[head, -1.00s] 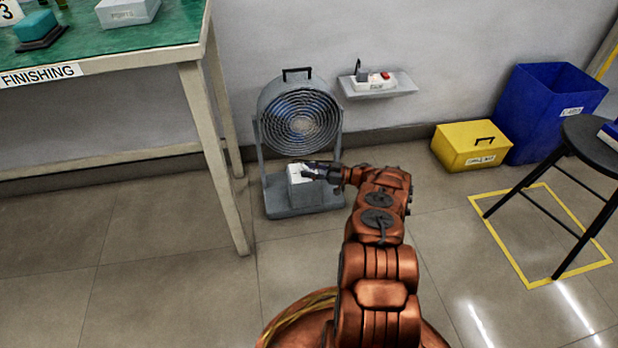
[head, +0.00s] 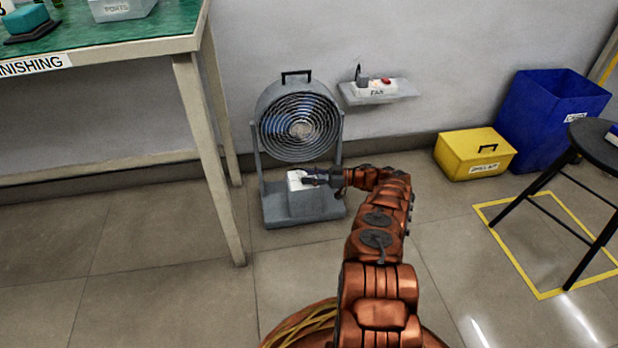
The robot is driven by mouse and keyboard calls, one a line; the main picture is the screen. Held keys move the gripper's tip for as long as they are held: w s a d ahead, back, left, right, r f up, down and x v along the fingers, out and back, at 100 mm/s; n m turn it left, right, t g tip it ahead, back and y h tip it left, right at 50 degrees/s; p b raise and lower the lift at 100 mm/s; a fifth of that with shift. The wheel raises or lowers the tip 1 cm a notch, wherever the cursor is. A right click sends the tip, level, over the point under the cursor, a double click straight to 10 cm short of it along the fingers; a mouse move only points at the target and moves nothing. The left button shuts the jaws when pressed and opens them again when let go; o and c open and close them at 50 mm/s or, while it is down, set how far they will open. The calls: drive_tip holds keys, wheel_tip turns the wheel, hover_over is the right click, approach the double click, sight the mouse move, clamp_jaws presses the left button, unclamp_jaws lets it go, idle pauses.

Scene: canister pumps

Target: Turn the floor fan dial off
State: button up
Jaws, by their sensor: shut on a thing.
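The floor fan (head: 299,122) stands on the floor against the wall, with a round wire grille and a black carry handle on top. Its grey base (head: 330,213) carries a small control box (head: 306,204) with a white top face. My gripper (head: 310,179) reaches in from the right and is at the top of this box. It is shut on the dial there. The dial itself is hidden behind the fingers, so its setting cannot be read.
A green-topped bench (head: 120,38) stands at the left, its leg near the fan. A wall shelf (head: 405,90) holds a power strip (head: 377,87) with a red switch. A yellow box (head: 476,155), a blue bin (head: 545,120) and a black stool (head: 600,140) are at the right. Open floor lies in front.

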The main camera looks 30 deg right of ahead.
drive_tip(key=o, duration=1.1)
drive_tip(key=shift+o, duration=0.2)
drive_tip(key=shift+r, duration=0.1)
drive_tip(key=shift+r, duration=4.95)
